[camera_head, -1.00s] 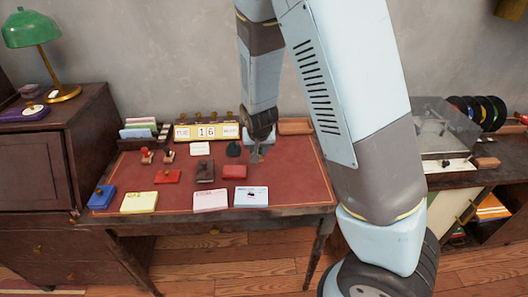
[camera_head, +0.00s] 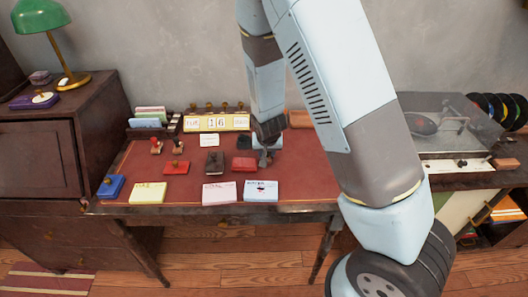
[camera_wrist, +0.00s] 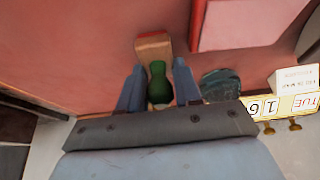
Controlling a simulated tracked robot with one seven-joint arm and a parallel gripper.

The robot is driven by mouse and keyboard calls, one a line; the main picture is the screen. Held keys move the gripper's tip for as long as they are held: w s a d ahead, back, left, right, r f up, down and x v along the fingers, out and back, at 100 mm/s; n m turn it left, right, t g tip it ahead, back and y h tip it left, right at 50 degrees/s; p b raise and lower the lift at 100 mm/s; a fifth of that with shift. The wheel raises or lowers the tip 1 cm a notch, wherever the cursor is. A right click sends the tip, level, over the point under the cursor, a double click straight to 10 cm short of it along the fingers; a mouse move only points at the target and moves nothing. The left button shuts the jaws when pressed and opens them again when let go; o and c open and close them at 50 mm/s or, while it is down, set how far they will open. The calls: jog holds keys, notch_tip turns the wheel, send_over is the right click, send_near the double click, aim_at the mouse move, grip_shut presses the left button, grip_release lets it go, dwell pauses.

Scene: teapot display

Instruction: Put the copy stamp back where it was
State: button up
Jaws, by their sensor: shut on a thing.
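My gripper (camera_wrist: 158,92) is shut on a stamp with a green handle (camera_wrist: 159,84) and a wooden base (camera_wrist: 153,46). The fingers sit on both sides of the handle. No label on it can be read. In the head view my gripper (camera_head: 264,157) is over the back right of the red desk top (camera_head: 310,178), and the held stamp is hardly visible. I cannot tell whether its base touches the desk.
A red box (camera_head: 244,164) is close by my gripper; a dark rounded thing (camera_wrist: 220,83) is beside it. A calendar (camera_head: 215,123) stands behind. The desk's right side is clear.

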jog(key=o, duration=0.6)
jog(key=shift+c, duration=0.2)
jog(key=v, duration=1.2)
jog(key=shift+s, duration=0.1)
